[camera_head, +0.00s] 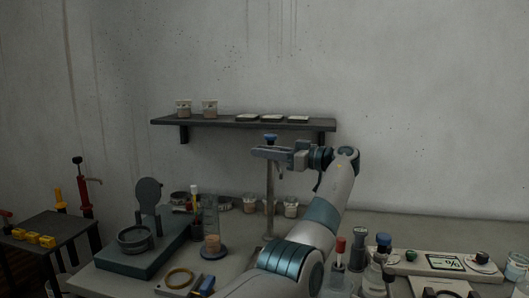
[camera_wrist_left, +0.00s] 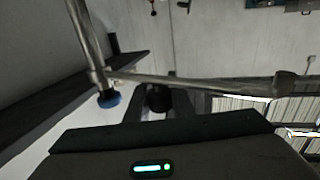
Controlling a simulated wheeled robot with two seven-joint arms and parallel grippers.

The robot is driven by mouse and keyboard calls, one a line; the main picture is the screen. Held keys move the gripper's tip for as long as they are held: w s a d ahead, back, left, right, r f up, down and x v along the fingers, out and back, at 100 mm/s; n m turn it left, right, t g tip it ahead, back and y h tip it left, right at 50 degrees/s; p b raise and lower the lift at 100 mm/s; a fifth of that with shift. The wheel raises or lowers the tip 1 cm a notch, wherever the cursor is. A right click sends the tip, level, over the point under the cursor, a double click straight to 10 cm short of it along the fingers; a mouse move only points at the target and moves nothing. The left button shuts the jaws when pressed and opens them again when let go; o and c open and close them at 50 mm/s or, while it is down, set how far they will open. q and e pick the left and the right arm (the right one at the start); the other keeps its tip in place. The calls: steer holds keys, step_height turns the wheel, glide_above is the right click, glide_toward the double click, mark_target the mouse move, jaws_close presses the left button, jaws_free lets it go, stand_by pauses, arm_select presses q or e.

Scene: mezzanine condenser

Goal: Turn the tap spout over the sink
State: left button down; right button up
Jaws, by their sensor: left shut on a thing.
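The tap is a grey metal post (camera_head: 269,205) standing on the bench, with a blue knob (camera_head: 270,138) on top. My left gripper (camera_head: 270,153) is at the top of the post, just below the knob, and hides the spout in the head view. In the left wrist view the spout (camera_wrist_left: 225,84) is a long thin pipe running right from the post, with a thicker end piece. The left gripper's dark fingers (camera_wrist_left: 158,98) are shut on the spout near the post; the blue knob (camera_wrist_left: 108,99) is beside them. I cannot make out a sink. My right gripper is not in view.
A wall shelf (camera_head: 225,122) with jars and flat dishes is behind and above the gripper. A glass cylinder (camera_head: 211,222), small cups and a dark stand (camera_head: 150,250) are left of the post. Bottles (camera_head: 357,245) and a display device (camera_head: 445,263) crowd the right.

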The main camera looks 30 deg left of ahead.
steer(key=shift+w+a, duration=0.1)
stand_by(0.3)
arm_select(q)
steer(key=c, duration=1.7)
jaws_free()
steer(key=shift+o, duration=0.8)
steer(key=shift+w, duration=0.1)
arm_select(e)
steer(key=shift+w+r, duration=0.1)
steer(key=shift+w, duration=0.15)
